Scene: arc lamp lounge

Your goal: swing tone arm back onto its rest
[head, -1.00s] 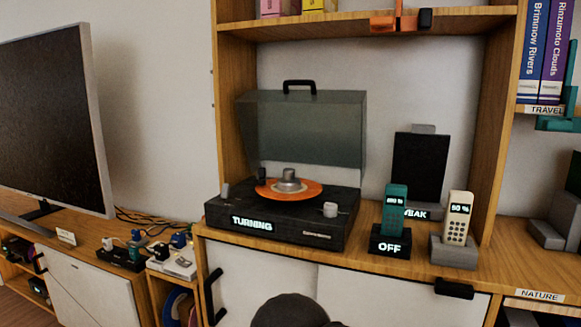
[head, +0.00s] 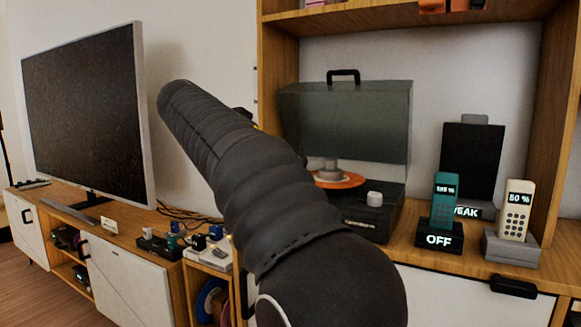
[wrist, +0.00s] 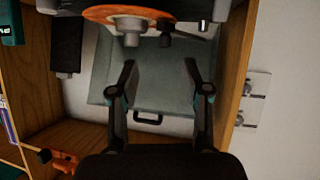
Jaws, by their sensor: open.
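The record player (head: 372,222) stands on the shelf, partly hidden behind my arm in the head view. Its smoky lid (head: 350,122) is raised. An orange record (head: 352,182) lies on it with a grey cylinder (head: 331,168) at its centre. In the wrist view the record (wrist: 100,14) is at the top edge, and a dark piece beside its centre, likely the tone arm (wrist: 185,36), reaches right. My gripper (wrist: 158,76) is open and empty, its fingers apart in front of the lid (wrist: 158,92). My gripper is hidden in the head view.
A teal handset (head: 445,200) and a cream handset (head: 514,212) stand right of the player. A black panel (head: 472,160) is behind them. Wooden shelf sides (head: 276,110) flank the player. A large screen (head: 85,115) stands left.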

